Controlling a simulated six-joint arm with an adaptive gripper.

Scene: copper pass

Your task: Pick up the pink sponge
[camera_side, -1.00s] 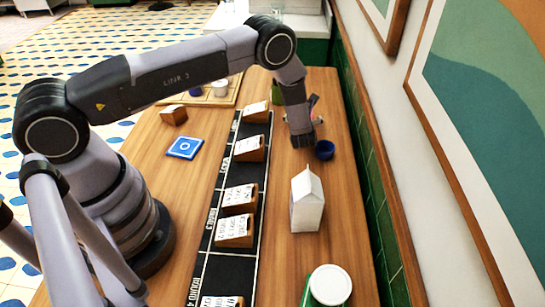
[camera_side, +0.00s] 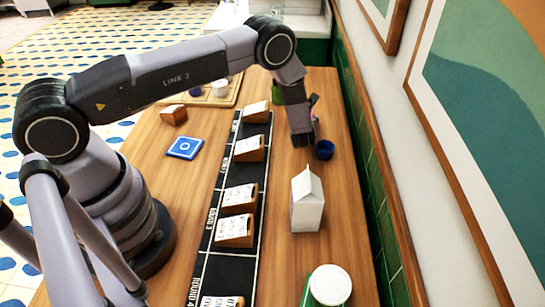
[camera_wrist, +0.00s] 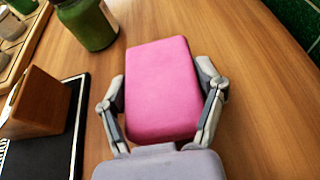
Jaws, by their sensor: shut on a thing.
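The pink sponge (camera_wrist: 162,90) is a rounded block in the middle of the wrist view, between the two fingers of my gripper (camera_wrist: 165,95). A finger presses on its left side and another on its right side, so my gripper is shut on it. I cannot tell whether the sponge touches the table or is lifted. In the side view my gripper (camera_side: 310,130) is at the far right part of the table, and the sponge is mostly hidden behind my arm there.
A dark blue bowl (camera_side: 325,150) is close beside my gripper. A white carton (camera_side: 307,203) stands nearer the camera. A green jar (camera_wrist: 88,22) is beyond the sponge. A black strip (camera_side: 228,265) carries several wooden card holders. A green tiled wall (camera_side: 362,150) bounds the right.

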